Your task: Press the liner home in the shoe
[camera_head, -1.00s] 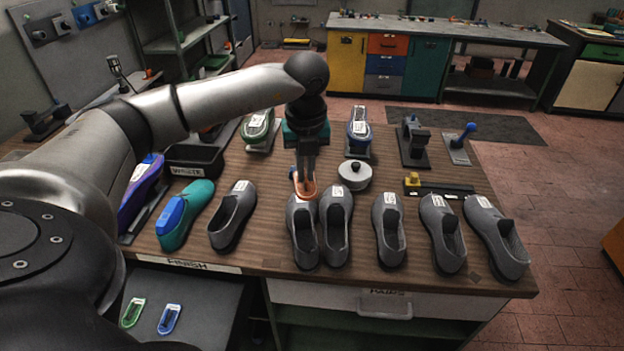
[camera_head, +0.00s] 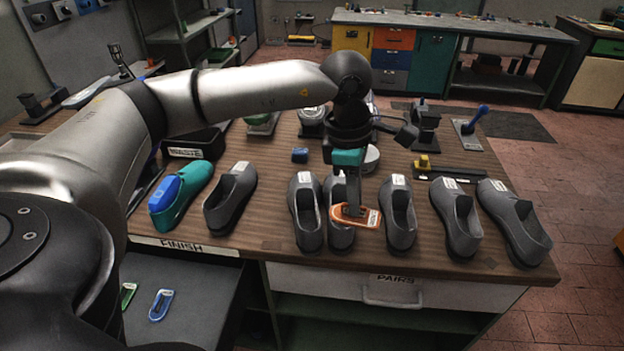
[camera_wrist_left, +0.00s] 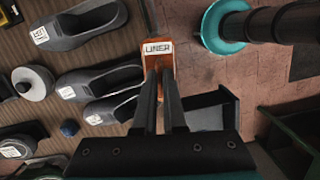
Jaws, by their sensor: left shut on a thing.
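The shoe openings are partly hidden. My right gripper is not shown.
More grey shoes stand at left (camera_head: 231,197) and right (camera_head: 513,221), beside a teal shoe with a blue part (camera_head: 180,197). A small blue block (camera_head: 300,155) lies behind.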

